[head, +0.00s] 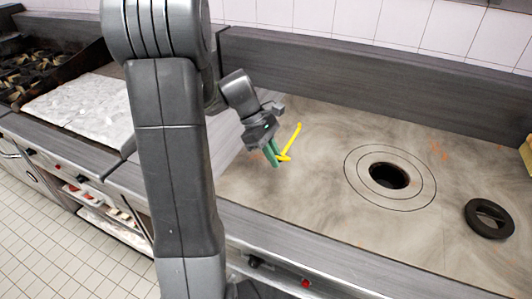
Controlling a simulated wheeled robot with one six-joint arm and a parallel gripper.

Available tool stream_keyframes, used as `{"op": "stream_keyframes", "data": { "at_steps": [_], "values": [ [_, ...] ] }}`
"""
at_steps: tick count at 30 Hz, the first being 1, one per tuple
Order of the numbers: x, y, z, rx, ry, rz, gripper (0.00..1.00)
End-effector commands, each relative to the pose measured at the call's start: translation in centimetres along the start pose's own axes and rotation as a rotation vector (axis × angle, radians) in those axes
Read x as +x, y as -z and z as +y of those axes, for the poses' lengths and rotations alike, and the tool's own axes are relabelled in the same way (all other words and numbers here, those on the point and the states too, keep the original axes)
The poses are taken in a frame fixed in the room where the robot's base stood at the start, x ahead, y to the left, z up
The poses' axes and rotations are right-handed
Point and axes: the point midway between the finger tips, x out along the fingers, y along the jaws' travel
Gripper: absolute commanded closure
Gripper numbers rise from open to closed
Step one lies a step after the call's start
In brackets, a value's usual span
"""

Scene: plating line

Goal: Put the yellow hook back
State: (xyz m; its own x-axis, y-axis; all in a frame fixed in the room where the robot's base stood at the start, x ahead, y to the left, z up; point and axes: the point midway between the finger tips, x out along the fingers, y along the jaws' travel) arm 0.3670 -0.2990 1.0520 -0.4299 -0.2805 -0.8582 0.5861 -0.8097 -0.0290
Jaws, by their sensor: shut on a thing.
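The yellow hook (295,138) is a thin bent rod with a short foot at its lower end. My gripper (275,156) has green fingers and is shut on the hook near its lower bend. The long part of the hook rises up and to the right from the fingers. The gripper hangs over the left part of the grey metal top. I cannot tell whether the hook touches the surface. The fingers hide part of the hook's lower end.
A round dark hole (389,176) with rings around it opens in the metal top (330,225). A black ring-shaped lid (489,218) lies to its right. A yellowish object (527,153) is cut off at the right edge. A white slab (82,108) and a burner range (30,75) are at left.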

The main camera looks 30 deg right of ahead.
Motion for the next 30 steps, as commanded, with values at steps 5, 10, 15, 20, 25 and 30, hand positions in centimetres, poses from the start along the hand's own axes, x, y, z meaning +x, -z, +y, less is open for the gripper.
{"op": "stream_keyframes", "data": {
  "at_steps": [5, 10, 15, 20, 25, 30],
  "values": [
    [0.8, 0.5, 0.0, 0.0, 0.0, 0.0, 1.0],
    [2.1, 1.2, 0.1, 0.0, 0.0, 0.0, 1.0],
    [3.6, 2.1, 0.1, 0.0, 0.0, 0.0, 1.0],
    [5.0, 3.0, 0.2, 0.0, 0.0, 0.0, 1.0],
    [6.4, 3.8, 0.2, 0.0, 0.0, 0.0, 1.0],
    [7.7, 4.6, 0.2, -0.001, 0.001, -0.001, 1.0]
  ]
}}
